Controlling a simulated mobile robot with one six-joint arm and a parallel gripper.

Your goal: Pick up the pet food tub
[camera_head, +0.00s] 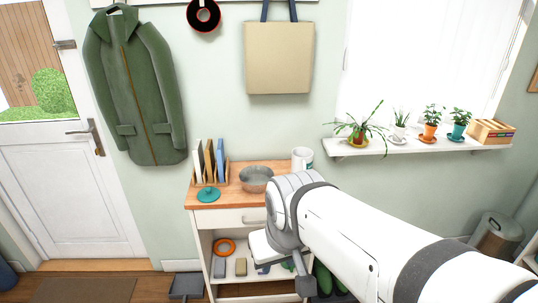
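A white tub with a dark marking (302,158), which looks like the pet food tub, stands upright at the back right of the wooden cabinet top (232,199). My arm reaches in from the lower right, and its wrist is in front of the cabinet's right side, below the tub in the picture. My gripper (303,282) shows only in part, low in front of the open shelves and apart from the tub. Its fingers are too hidden to tell whether they are open or shut.
A metal bowl (256,179) is left of the tub. A teal lid-like object (208,194) and upright books (210,162) are further left. A windowsill (430,143) with several potted plants is at right. A metal bin (496,236) stands at lower right.

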